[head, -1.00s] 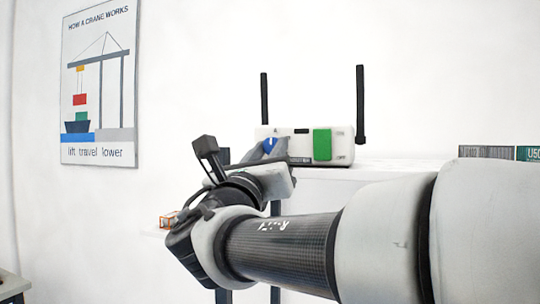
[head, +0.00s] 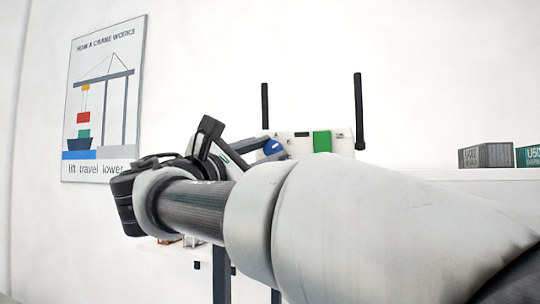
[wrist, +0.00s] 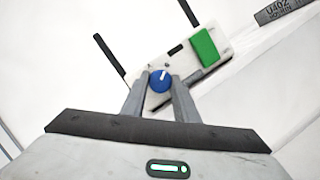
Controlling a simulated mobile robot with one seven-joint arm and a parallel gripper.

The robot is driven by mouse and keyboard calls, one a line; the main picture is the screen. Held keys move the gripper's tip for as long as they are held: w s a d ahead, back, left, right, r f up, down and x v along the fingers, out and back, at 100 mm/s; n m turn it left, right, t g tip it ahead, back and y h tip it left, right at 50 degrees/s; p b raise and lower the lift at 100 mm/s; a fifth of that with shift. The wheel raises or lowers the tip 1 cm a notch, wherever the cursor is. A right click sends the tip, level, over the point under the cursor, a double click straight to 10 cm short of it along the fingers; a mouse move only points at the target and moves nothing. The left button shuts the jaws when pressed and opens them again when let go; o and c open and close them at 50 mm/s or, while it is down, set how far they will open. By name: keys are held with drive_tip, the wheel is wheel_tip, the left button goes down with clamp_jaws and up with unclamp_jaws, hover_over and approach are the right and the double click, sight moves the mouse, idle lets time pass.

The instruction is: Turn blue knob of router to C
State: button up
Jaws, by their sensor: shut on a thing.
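The white router (head: 300,139) stands on a shelf, with two black antennas and a green panel (head: 322,142). Its blue knob (head: 272,147) is on the left of its front face, partly hidden by my gripper. In the wrist view the router (wrist: 185,62) looks tilted, and the blue knob (wrist: 160,82) sits between my fingers. The knob's white mark points up and slightly right in that picture. Small marks beside the knob are too blurred to read surely. My gripper (wrist: 161,79) is shut on the knob, one finger on each side.
The white shelf (head: 440,175) runs right, with a grey container (head: 486,156) and a teal one (head: 529,156) on it. A small orange thing (head: 168,241) is on a lower shelf. A crane poster (head: 103,98) hangs on the left wall.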

drive_tip(key=m+g, duration=0.1)
drive_tip(key=m, duration=0.1)
drive_tip(key=m+g+p, duration=0.1)
drive_tip(key=m, duration=0.2)
drive_tip(key=m+g+p, duration=0.1)
drive_tip(key=m, duration=0.1)
drive_tip(key=shift+a+r+m+h, duration=0.15)
drive_tip(key=shift+r+m+h, duration=0.15)
drive_tip(key=shift+r, duration=0.05)
drive_tip(key=m+g+p, duration=0.1)
drive_tip(key=m, duration=0.2)
drive_tip(key=m+g+y, duration=0.1)
drive_tip(key=m, duration=0.1)
drive_tip(key=shift+r+m+p, duration=0.1)
drive_tip(key=shift+m+p, duration=0.3)
drive_tip(key=shift+y, duration=0.3)
drive_tip(key=o, duration=1.1)
drive_tip(key=shift+c, duration=0.2)
